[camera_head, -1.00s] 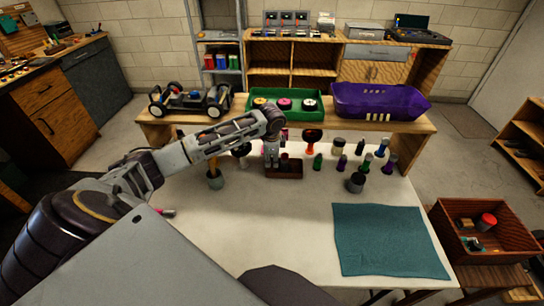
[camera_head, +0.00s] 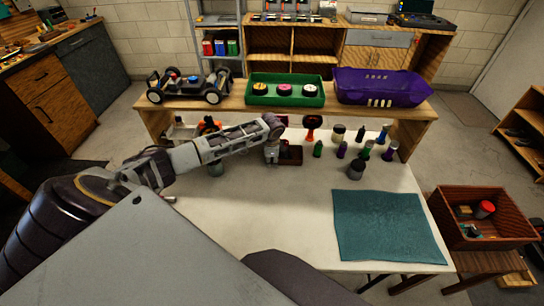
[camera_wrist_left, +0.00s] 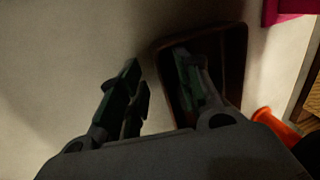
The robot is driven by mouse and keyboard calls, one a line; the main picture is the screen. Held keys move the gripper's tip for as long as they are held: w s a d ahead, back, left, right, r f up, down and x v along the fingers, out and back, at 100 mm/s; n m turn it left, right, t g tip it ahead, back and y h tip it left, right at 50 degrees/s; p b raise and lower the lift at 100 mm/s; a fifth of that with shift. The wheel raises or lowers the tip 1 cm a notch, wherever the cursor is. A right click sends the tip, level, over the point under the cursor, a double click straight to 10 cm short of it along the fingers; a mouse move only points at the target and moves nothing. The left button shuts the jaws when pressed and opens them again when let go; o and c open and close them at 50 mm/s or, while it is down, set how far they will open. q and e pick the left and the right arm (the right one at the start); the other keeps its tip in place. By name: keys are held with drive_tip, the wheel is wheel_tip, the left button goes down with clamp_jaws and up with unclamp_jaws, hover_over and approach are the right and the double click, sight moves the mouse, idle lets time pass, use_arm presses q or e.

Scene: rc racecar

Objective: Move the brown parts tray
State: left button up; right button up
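The small brown parts tray (camera_head: 291,157) is on the white table, near its back edge, left of a row of bottles. My left gripper (camera_head: 271,160) reaches down at the tray's left side. In the left wrist view the tray (camera_wrist_left: 242,60) is a dark reddish-brown, open box. There the left gripper (camera_wrist_left: 155,85) has its fingers apart, one inside the tray and the other outside, with the tray's side wall between them. Part of the tray is hidden behind the finger. The right gripper is not in view.
Several bottles (camera_head: 356,170) stand right of the tray. A teal mat (camera_head: 388,228) lies at front right. Behind, a wooden bench holds a car chassis (camera_head: 188,87), a green tray (camera_head: 257,99) and a purple bin (camera_head: 380,88). A brown crate (camera_head: 460,240) stands at right.

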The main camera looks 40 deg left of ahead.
use_arm(q)
drive_tip(key=shift+f, duration=0.4)
drive_tip(key=shift+c, duration=0.4)
clamp_jaws()
